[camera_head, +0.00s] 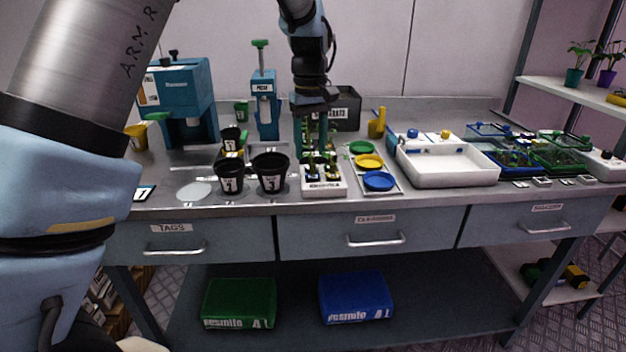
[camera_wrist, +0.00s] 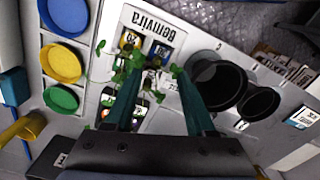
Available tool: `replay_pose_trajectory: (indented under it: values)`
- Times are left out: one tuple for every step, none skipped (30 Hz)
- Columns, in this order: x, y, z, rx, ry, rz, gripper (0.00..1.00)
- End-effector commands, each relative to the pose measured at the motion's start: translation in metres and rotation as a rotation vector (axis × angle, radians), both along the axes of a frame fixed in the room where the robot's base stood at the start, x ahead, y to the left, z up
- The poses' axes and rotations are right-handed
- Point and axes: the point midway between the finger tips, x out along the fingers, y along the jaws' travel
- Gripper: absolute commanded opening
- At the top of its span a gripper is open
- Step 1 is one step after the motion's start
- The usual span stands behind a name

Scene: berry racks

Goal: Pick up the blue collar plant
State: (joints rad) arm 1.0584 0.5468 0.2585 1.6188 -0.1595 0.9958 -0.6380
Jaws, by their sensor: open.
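In the wrist view, a plug with a blue collar (camera_wrist: 160,50) sits in the label-side row, beside a plug with a darker, yellowish collar (camera_wrist: 129,41). Leaves and my fingers partly hide the other plugs, so their collar colours are unclear. My gripper (camera_wrist: 158,78) is open, pointing down over the tray, its teal fingers apart around the leaves. My gripper (camera_head: 315,148) is above the tray's back part in the head view.
Black pots (camera_head: 270,174) stand left of the tray. Green, yellow and blue dishes (camera_head: 379,181) lie close on its right, with a white basin (camera_head: 448,172) beyond. A dark box (camera_head: 345,108) and a blue press (camera_head: 264,105) stand behind.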

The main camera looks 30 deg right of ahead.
Motion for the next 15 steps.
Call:
replay_pose_trajectory:
  values:
    - [-0.001, 0.0, -0.004, 0.003, 0.003, -0.001, 0.55]
    - [-0.002, 0.0, -0.007, 0.004, 0.003, -0.001, 0.55]
    - [-0.003, 0.0, -0.012, 0.004, 0.003, -0.002, 0.55]
    - [-0.004, 0.0, -0.017, 0.005, 0.003, -0.002, 0.55]
    - [-0.004, -0.001, -0.021, 0.005, 0.002, -0.002, 0.55]
    - [-0.005, -0.001, -0.027, 0.005, 0.003, -0.002, 0.55]
    - [-0.005, -0.001, -0.032, 0.004, 0.003, -0.002, 0.55]
    - [-0.005, -0.001, -0.037, 0.004, 0.003, -0.001, 0.55]
    - [-0.005, -0.001, -0.041, 0.003, 0.002, -0.001, 0.55]
    - [-0.005, -0.001, -0.044, 0.003, 0.002, -0.001, 0.55]
    - [-0.005, -0.001, -0.047, 0.003, 0.002, -0.001, 0.55]
    - [-0.005, -0.001, -0.049, 0.003, 0.002, -0.001, 0.55]
    - [-0.005, -0.001, -0.05, 0.003, 0.001, -0.001, 0.55]
    - [-0.004, -0.001, -0.051, 0.002, 0.001, -0.001, 0.55]
    - [-0.004, -0.001, -0.051, 0.002, 0.0, -0.001, 0.55]
